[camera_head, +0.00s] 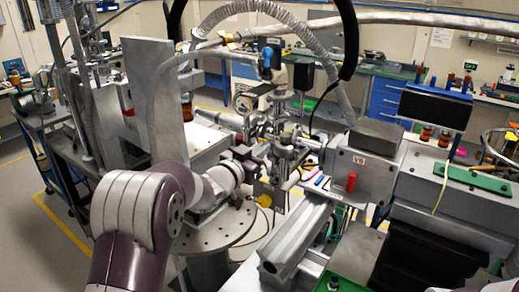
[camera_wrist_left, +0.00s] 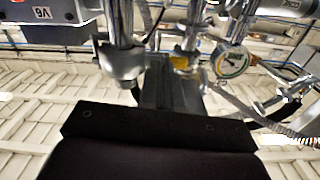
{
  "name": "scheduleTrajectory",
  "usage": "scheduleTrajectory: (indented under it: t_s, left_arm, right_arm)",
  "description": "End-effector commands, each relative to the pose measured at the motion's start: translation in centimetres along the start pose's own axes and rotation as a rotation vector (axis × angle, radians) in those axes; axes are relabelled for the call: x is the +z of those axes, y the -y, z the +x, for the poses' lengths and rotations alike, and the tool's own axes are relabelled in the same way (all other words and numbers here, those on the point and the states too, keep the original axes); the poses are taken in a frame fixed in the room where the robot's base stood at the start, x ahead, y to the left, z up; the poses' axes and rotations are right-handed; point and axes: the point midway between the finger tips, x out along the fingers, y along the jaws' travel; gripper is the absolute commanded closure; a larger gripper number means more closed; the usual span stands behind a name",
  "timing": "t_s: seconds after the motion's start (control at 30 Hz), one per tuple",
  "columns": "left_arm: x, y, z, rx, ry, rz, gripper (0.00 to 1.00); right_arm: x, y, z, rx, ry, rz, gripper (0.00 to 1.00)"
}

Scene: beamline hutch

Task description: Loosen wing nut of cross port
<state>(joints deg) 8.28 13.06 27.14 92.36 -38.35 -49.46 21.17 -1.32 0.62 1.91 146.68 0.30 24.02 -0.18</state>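The cross port appears to be part of the silvery vacuum assembly (camera_head: 284,140), a cluster of upright tubes and flanges near the middle of the head view. I cannot make out the wing nut. My left gripper (camera_head: 256,168) reaches in from the lower left and is close beside the assembly; contact cannot be told. In the left wrist view, the dark gripper body fills the bottom. A metal tube with a clamp-like collar (camera_wrist_left: 122,62) stands just beyond it, left of centre. The fingertips are not clear, so their opening is hidden. My right gripper is not in view.
A round perforated plate (camera_head: 222,228) lies below my left wrist. A dial gauge (camera_wrist_left: 232,62) is right of the tube. A grey box (camera_head: 362,165) with a red part and a rail (camera_head: 300,240) stand to the right. A flexible hose (camera_head: 268,12) arches overhead.

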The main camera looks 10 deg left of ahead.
Motion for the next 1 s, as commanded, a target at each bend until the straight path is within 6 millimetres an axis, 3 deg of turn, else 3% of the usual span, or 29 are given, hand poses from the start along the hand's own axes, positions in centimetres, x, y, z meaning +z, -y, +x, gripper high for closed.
scheduleTrajectory:
  t_s: [0.5,0.57,0.6,1.0]
  left_arm:
    - [-0.05,-0.01,0.02,0.0,-0.002,-0.019,1.0]
    - [-0.06,-0.01,0.02,0.0,-0.002,-0.019,0.84]
    - [-0.05,-0.01,0.02,0.0,-0.001,-0.018,0.71]
    - [0.01,-0.03,0.01,0.001,-0.001,-0.016,0.7]
  right_arm:
    - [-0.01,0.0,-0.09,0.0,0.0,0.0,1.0]
    - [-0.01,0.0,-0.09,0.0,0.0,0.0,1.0]
    - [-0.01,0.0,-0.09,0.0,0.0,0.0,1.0]
    - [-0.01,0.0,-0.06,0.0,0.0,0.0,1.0]
